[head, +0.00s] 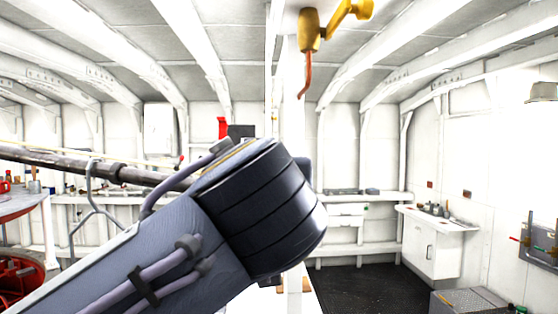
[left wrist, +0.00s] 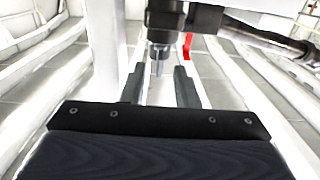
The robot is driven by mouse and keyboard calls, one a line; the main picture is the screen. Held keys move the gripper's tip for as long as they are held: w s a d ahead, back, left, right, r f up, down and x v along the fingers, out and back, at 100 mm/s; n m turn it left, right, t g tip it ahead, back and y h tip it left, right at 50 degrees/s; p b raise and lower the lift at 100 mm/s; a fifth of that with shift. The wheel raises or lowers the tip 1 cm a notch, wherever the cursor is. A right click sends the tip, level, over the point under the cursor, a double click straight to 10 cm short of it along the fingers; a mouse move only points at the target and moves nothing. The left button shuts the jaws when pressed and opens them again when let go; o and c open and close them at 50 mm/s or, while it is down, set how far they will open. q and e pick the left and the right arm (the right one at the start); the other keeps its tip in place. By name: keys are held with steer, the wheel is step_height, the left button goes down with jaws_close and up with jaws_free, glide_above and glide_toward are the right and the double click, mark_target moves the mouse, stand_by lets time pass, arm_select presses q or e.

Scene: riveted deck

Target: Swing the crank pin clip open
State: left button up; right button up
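In the left wrist view my left gripper (left wrist: 159,74) has its two dark fingers spread apart. A dark fitting with a short metal pin (left wrist: 159,58) hangs at the top middle and lines up with the gap between the fingers. I cannot tell how far beyond the fingertips it is. A dark rod (left wrist: 262,38) runs from beside it to the right. No crank pin clip can be clearly picked out. In the head view my left arm's thick grey links cover the middle, hiding my left gripper. A dark shaft (head: 75,165) enters from the left behind them. My right gripper is not in view.
A yellow fitting (head: 311,30) with an orange hook hangs from the ceiling. A red part (head: 222,127) shows just above my arm. A white cabinet (head: 432,245) and a grey box (head: 468,303) stand at the right, with dark floor between.

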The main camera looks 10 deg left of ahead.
arm_select(q)
steer(key=shift+x, duration=0.9)
steer(key=shift+w, duration=0.25)
jaws_close()
steer(key=shift+w+d+f+n+g+y, duration=0.1)
steer(key=shift+n+g+y, duration=0.1)
steer(key=shift+n+y, duration=0.25)
steer(key=shift+d+n+g+y, duration=0.15)
steer(key=shift+n+g+y, duration=0.1)
steer(key=shift+y, duration=0.3)
steer(key=shift+d+n+g+y, duration=0.1)
steer(key=shift+n+g+y, duration=0.45)
steer(key=shift+n+y, duration=0.4)
